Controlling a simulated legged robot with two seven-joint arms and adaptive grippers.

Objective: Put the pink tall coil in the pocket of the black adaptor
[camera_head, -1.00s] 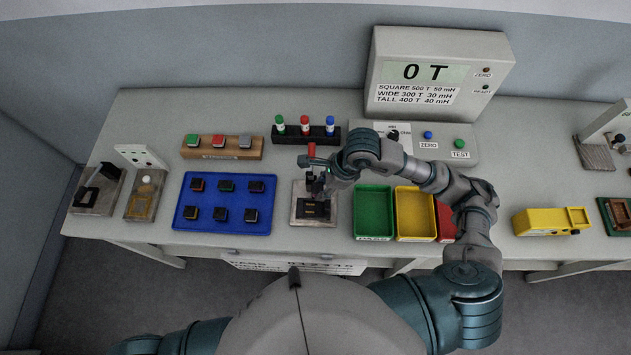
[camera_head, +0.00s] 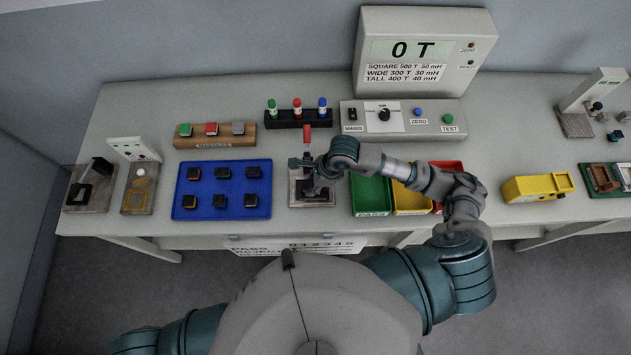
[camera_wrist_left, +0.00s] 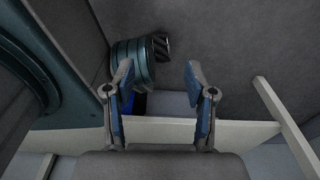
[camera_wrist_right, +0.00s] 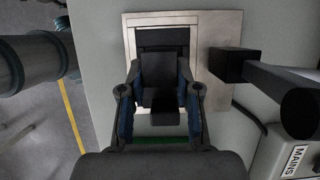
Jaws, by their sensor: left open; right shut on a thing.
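My right gripper (camera_wrist_right: 160,85) is shut on a black block (camera_wrist_right: 160,70), over the pale metal plate of a fixture (camera_wrist_right: 218,25). A black rectangular part shows on the plate behind the block. I cannot tell whether the held block is the black adaptor, or whether it touches the plate. In the head view, my right gripper (camera_head: 312,178) covers much of the fixture, which has a red lever (camera_head: 307,135). Several dark coils with coloured tops lie in the blue tray (camera_head: 180,207); I cannot pick out a pink tall one. My left gripper (camera_wrist_left: 158,75) is open and empty by the table's front edge.
Green (camera_head: 372,196) and yellow bins stand just right of the fixture, partly under my right arm. A black rack (camera_head: 285,122) with coloured-capped pins and a wooden masters block (camera_head: 215,140) stand behind. A black arm (camera_wrist_right: 265,75) rises beside the held block. The meter reads 0 T.

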